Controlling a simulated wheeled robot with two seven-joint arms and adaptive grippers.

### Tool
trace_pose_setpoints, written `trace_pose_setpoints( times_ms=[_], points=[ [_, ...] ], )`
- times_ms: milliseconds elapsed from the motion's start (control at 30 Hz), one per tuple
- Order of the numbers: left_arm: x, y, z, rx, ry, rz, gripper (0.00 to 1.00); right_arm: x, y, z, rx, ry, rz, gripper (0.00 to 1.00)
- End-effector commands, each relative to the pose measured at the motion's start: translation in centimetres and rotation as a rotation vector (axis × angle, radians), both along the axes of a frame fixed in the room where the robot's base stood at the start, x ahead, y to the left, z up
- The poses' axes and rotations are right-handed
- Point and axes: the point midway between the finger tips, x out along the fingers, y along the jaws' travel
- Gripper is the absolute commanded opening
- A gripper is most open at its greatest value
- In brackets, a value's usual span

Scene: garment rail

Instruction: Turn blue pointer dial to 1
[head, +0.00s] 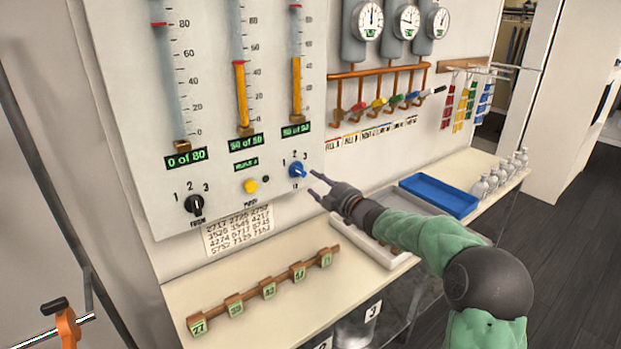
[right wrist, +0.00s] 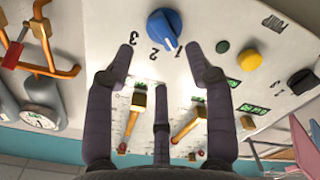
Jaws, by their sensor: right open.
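The blue pointer dial (head: 297,170) is on the white panel, under the right-hand gauge column, with the numbers 1, 2 and 3 around its upper side. In the right wrist view the blue dial (right wrist: 164,28) has a white pointer line on its edge facing the 1 and 2; I cannot tell exactly which number it meets. My right gripper (head: 314,184) is open and empty, just right of and below the dial. In the right wrist view its spread fingers (right wrist: 161,52) stand short of the dial, which lies just beyond the tips. My left gripper is not in view.
A black dial (head: 195,205) and a yellow button (head: 251,186) are left of the blue dial. A shelf below holds a wooden rack of numbered tags (head: 268,288), a grey tray and a blue tray (head: 438,195). Orange pipes (head: 380,70) run at the upper right.

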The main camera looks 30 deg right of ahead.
Motion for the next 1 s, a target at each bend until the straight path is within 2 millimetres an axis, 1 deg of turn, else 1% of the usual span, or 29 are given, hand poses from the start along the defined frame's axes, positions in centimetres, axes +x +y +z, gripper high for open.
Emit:
trace_pose_setpoints(
  times_ms=[33, 100, 200, 333, 467, 933, 1000],
  points=[
    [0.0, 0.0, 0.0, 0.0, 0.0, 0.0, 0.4, -1.0, -0.1, 0.1, -0.001, 0.0, -0.002, 0.54],
    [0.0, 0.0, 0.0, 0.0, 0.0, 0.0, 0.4, -2.1, -0.2, 0.1, -0.001, -0.001, -0.002, 0.54],
    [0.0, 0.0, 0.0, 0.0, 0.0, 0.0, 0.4, -3.3, -0.3, 0.0, -0.001, 0.0, -0.001, 0.54],
    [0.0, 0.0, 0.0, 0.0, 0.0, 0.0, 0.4, -4.2, -0.3, 0.0, 0.0, 0.0, 0.0, 0.54],
    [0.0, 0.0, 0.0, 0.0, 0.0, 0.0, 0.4, -4.5, -0.3, 0.0, 0.0, 0.0, 0.0, 0.54],
    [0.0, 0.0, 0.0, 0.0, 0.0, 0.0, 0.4, -4.4, -0.3, 0.0, 0.0, -0.001, 0.001, 0.54],
    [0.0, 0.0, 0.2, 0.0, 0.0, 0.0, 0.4, -4.4, -0.3, 0.3, 0.0, -0.001, 0.001, 0.54]
  ],
)
